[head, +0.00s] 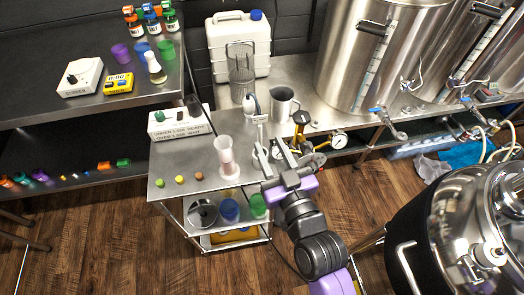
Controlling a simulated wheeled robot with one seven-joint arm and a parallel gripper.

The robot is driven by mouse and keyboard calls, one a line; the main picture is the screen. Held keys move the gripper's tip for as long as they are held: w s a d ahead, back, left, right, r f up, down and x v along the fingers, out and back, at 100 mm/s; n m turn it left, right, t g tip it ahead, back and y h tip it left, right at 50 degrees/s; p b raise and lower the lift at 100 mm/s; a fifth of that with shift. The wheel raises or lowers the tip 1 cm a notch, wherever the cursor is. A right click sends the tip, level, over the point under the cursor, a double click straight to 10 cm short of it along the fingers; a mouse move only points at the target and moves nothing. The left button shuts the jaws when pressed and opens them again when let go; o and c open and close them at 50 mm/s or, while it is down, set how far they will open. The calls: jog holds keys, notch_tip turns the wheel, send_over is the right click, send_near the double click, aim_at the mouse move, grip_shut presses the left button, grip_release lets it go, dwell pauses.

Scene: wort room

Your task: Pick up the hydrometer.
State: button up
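I cannot clearly make out the hydrometer. A tall clear cylinder (226,157) with a pale pinkish filling stands upright on a broad base on the small steel cart (182,160). Whether a slim glass float stands inside it is too small to tell. My gripper (276,158) is just right of the cylinder, above the cart's right side. Its two fingers look spread apart, with nothing visible between them, and it appears clear of the cylinder.
Brass gauges and fittings (302,130) crowd close behind my gripper. A labelled white box (180,123) and small coloured caps (179,180) are left. A large kettle (470,235) stands right.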

aim_at(261, 134)
jog(key=x, duration=0.2)
jog(key=p+x, duration=0.1)
jog(key=x, duration=0.1)
jog(key=shift+a+r, duration=0.3)
jog(key=shift+r, duration=0.05)
jog(key=p+x, duration=0.1)
jog(key=x, duration=0.3)
jog(key=shift+a+f, duration=0.1)
jog(key=shift+f, duration=0.05)
grip_shut()
